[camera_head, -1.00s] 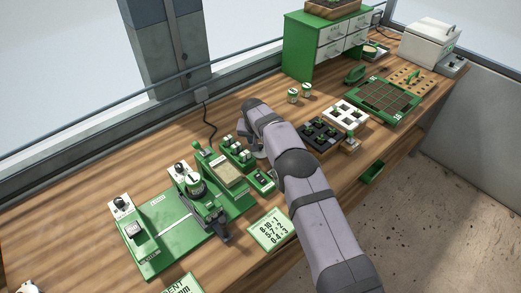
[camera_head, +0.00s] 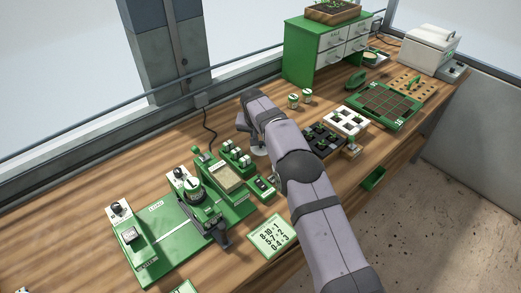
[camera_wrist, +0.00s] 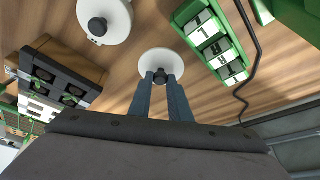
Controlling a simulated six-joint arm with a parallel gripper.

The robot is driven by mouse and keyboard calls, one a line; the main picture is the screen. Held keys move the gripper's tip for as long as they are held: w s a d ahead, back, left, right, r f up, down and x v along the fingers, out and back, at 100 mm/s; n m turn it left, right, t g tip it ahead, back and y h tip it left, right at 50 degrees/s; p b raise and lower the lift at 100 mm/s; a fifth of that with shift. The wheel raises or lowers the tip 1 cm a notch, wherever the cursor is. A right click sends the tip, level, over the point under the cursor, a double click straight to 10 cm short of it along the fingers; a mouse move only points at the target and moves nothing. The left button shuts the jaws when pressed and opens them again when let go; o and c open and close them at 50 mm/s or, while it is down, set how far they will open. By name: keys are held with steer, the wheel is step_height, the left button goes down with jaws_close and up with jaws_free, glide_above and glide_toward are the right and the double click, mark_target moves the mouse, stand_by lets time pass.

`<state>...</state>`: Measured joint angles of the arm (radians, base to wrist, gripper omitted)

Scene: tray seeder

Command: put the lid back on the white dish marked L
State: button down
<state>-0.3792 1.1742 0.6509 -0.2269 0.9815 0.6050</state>
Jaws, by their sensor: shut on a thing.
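In the wrist view my gripper (camera_wrist: 161,77) is shut on the dark knob of a round white lid (camera_wrist: 158,57). A second round white piece with a dark knob (camera_wrist: 104,14) lies further up and left, cut by the top edge. In the head view my arm hides most of this spot; only a small pale part (camera_head: 259,151) shows beneath the wrist.
A dark seedling tray (camera_wrist: 65,80) is at left. In the head view, a green seeder base (camera_head: 160,247) stands left, and two small pots (camera_head: 299,97) stand behind the arm.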

mark_target(261, 143)
step_height(261, 143, up, 6)
steer(key=shift+f, duration=0.25)
steer(key=shift+d+r, duration=0.1)
steer(key=shift+d, duration=0.05)
steer(key=s+d+m+h+p, duration=0.1)
steer(key=s+d+m+p, duration=0.2)
steer(key=s+d, duration=1.2)
steer(key=d+p, duration=0.1)
steer(key=p, duration=0.1)
steer(key=shift+s+p, duration=0.3)
steer(key=shift+p, duration=0.05)
steer(key=shift+d+f, duration=0.1)
steer(key=shift+f, duration=0.25)
